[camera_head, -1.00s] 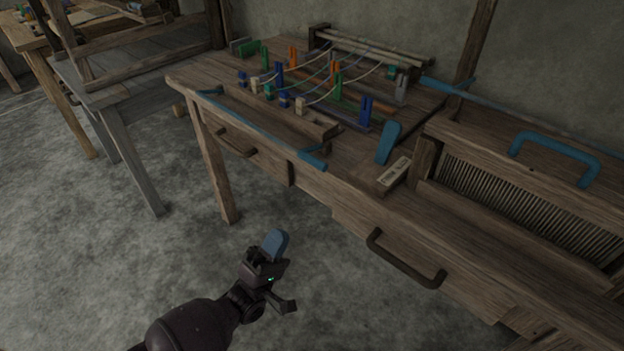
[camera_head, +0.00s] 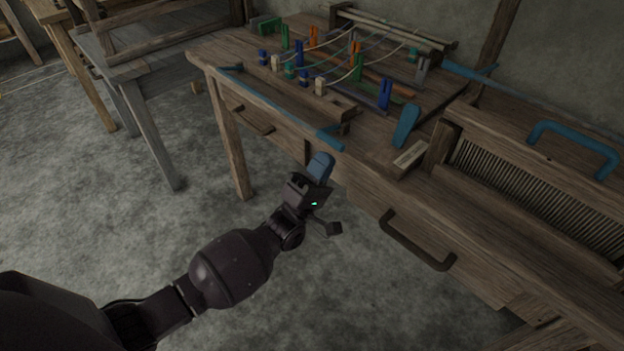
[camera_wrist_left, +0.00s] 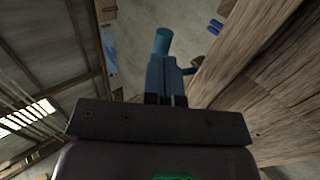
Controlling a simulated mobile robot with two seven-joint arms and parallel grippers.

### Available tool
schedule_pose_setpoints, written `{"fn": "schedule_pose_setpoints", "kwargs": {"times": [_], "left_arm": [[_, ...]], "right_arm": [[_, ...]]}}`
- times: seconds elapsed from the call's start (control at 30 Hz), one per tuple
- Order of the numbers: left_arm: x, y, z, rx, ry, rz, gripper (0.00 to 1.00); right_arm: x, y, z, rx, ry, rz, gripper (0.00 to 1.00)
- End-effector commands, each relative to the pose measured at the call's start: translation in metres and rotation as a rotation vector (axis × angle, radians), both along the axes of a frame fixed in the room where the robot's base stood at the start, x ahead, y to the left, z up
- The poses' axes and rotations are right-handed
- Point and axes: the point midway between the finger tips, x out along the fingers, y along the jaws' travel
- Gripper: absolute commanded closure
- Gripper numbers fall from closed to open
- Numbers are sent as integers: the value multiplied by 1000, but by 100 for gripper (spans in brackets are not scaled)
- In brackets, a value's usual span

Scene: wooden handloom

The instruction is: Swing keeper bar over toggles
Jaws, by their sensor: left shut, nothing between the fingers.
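The long blue bar (camera_head: 275,108), which looks like the keeper bar, lies along the front edge of the wooden bench, its thicker blue end (camera_head: 330,139) at the near right. Behind it stands a row of small blocks in blue, cream (camera_head: 320,86) and teal (camera_head: 290,70), with pale cords running back; these look like the toggles. My left gripper (camera_head: 320,168) is shut and empty, its blue-grey fingertips in front of and below the bar's thick end, seemingly apart from it. In the left wrist view the shut fingers (camera_wrist_left: 160,80) point up, with a blue rounded end (camera_wrist_left: 163,40) beyond them. My right gripper is not in view.
Upright green, orange and blue pegs (camera_head: 384,94) stand behind the blocks. A tilted blue lever (camera_head: 405,126) and a small labelled block (camera_head: 409,155) are to the right. A dark drawer handle (camera_head: 415,242) juts from the bench front. The floor left of my arm is open.

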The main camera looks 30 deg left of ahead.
Motion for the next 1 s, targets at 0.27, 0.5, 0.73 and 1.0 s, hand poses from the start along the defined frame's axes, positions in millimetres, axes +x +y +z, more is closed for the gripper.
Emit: {"fn": "schedule_pose_setpoints", "kwargs": {"times": [0.27, 0.5, 0.73, 1.0], "left_arm": [[8, -3, 10, 0, 0, 0, 100], [8, -3, 9, 0, 1, 0, 100], [8, -2, 15, 7, 15, 0, 100], [8, -2, 25, 30, 71, 1, 100]], "right_arm": [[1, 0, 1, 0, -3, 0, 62], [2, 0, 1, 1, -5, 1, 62], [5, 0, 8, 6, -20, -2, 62], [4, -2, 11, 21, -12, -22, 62]]}}
